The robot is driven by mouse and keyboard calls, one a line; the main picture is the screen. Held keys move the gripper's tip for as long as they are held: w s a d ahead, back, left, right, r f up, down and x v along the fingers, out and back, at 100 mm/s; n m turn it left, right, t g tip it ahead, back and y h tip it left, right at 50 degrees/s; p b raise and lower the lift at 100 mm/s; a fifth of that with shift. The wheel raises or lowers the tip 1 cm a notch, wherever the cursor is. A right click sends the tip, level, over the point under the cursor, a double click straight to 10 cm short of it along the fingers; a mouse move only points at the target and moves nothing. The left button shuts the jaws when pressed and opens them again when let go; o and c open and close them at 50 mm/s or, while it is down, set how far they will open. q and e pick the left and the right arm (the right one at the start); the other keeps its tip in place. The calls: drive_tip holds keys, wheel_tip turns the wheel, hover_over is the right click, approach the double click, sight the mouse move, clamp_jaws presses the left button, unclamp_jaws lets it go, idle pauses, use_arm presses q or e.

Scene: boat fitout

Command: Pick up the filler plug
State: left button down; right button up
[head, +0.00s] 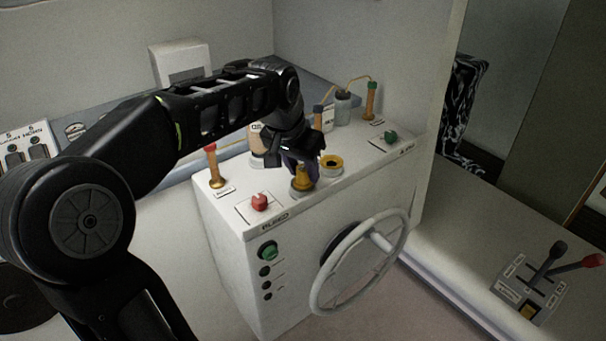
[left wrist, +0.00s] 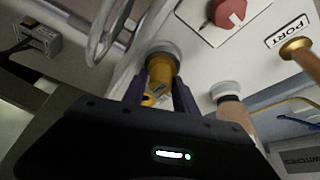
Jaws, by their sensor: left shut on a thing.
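The filler plug, a yellow-orange piece (head: 302,179), is upright on the white console top near its front edge, on a grey round base. In the left wrist view the plug (left wrist: 161,70) is between the two fingers, its grey base ring just beyond them. My left gripper (head: 301,166) reaches down from above and is shut on the plug; the fingers also show in the left wrist view (left wrist: 160,92). The plug's upper part is partly hidden by the gripper. I cannot tell whether its base is clear of the console. My right gripper is not in view.
A yellow ring with a dark centre (head: 332,164) lies just right of the plug. A red knob (head: 260,202), a red-topped lever (head: 213,166) and a green knob (head: 391,137) stand around it. A white steering wheel (head: 360,262) projects from the console front.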

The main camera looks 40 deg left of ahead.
sight(303, 168)
use_arm(q)
drive_tip(key=shift+r, duration=0.5)
wheel_tip(303, 168, up, 9)
drive_tip(key=shift+r+b, duration=0.1)
drive_tip(key=shift+b, duration=0.4)
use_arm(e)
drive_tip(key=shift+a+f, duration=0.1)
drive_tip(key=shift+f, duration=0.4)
